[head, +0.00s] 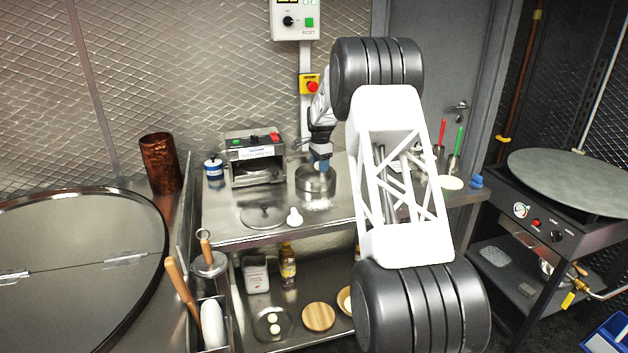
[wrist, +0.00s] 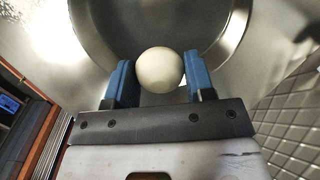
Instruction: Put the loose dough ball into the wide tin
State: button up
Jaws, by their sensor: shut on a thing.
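The pale dough ball (wrist: 160,68) is between the blue fingertips of my gripper (wrist: 160,82), which is shut on it. In the head view my gripper (head: 320,164) points down just above the wide tin (head: 316,188), a round metal tin on the steel counter. In the wrist view the tin's curved wall (wrist: 238,28) shows behind the ball, and the ball overlaps the tin's near edge in the picture. The head view shows the ball too small and too covered to tell its height over the rim.
A steel machine (head: 256,158) stands left of the tin. A round metal lid (head: 262,215) and a small white knobbed thing (head: 294,216) lie in front. A blue-and-white can (head: 214,170) stands farther left. The lower shelf holds a plate with pale balls (head: 272,324) and a wooden disc (head: 318,316).

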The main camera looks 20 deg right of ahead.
jog(key=shift+f, duration=0.2)
jog(key=o, duration=0.7)
jog(key=shift+r, duration=3.9)
